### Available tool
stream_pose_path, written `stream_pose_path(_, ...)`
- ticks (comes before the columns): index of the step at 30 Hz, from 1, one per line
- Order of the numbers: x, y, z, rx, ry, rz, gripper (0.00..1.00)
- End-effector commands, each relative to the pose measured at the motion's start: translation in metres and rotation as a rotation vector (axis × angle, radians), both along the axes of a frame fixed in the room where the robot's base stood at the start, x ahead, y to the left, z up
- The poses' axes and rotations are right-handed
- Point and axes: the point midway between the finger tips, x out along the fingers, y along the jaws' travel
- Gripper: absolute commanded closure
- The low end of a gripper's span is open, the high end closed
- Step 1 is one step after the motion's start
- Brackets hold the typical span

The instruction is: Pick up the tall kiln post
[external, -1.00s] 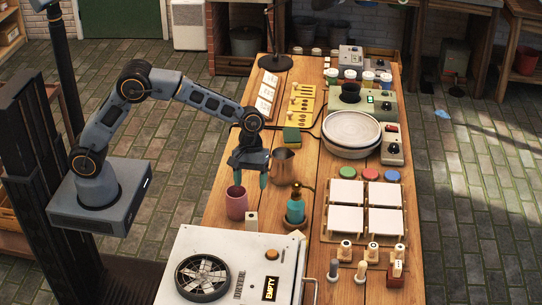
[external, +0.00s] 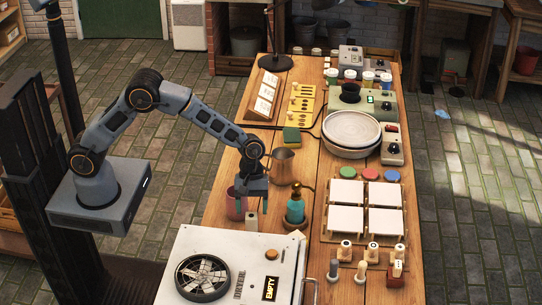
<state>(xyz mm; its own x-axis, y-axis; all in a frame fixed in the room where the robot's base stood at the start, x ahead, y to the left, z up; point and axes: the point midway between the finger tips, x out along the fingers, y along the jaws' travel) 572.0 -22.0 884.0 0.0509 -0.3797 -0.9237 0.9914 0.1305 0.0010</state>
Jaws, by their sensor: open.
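A small pale upright post (external: 252,222), which I take to be the tall kiln post, stands on the wooden bench just behind the kiln's white top (external: 215,238). My gripper (external: 252,208) points down at the post, open, with its fingers to either side of the post's upper end. Whether the fingers touch the post is too small to tell. The gripper hides part of a pink cup (external: 231,207) to its left.
A teal pump bottle (external: 296,208) stands close to the right of the gripper, and a copper jug (external: 284,167) stands behind it. White tiles (external: 346,192) on wooden racks and several stamps (external: 345,251) are farther right. A sponge (external: 291,138) lies behind.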

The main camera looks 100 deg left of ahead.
Motion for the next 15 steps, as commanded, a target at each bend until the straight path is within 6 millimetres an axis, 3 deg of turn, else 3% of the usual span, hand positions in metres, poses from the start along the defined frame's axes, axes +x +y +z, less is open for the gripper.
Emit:
stream_pose_path(9, 0.000, -0.018, -0.036, 0.000, 0.002, -0.002, 0.32)
stream_pose_path(15, 0.001, -0.020, -0.044, 0.000, 0.001, -0.001, 0.32)
